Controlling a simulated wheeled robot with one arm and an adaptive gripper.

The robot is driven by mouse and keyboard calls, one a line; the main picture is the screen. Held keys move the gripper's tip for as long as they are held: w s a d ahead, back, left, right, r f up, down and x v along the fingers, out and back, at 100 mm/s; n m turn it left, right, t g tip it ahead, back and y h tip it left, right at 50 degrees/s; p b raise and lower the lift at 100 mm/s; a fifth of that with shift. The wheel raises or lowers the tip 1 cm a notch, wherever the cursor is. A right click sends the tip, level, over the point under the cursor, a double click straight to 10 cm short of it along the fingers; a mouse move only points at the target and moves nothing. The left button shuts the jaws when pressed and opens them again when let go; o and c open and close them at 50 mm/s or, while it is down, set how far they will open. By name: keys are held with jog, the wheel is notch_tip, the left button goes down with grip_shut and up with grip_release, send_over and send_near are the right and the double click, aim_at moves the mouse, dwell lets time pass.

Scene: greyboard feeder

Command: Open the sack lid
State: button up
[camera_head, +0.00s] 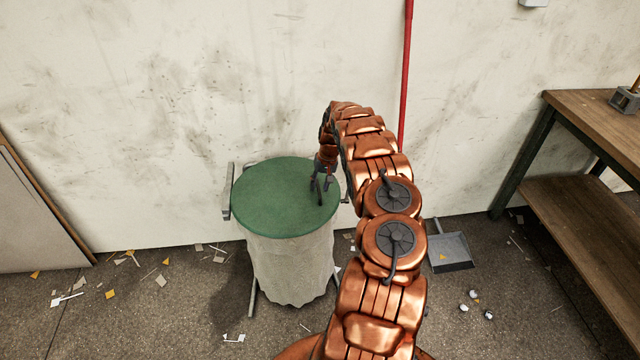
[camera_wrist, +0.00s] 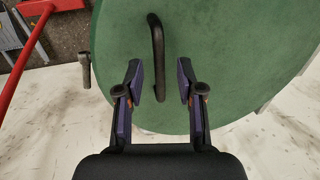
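The sack stand with its pale sack (camera_head: 290,268) stands by the wall. Its round green lid (camera_head: 275,205) lies flat on top and is closed. A dark bar handle is on the lid; it shows in the wrist view (camera_wrist: 157,55) just beyond and between my fingertips. In the head view my gripper (camera_head: 319,190) is over the right part of the lid, and the handle is hard to tell from the fingers. In the wrist view my gripper (camera_wrist: 160,80) is open, with its two fingers apart and nothing clearly held between them.
A wooden workbench (camera_head: 590,125) with a lower shelf stands at the right. A dustpan (camera_head: 449,250) and several scraps lie on the floor. A board (camera_head: 35,215) leans at the left.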

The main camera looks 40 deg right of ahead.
jog(key=shift+f, duration=0.25)
grip_shut()
dwell(0.6)
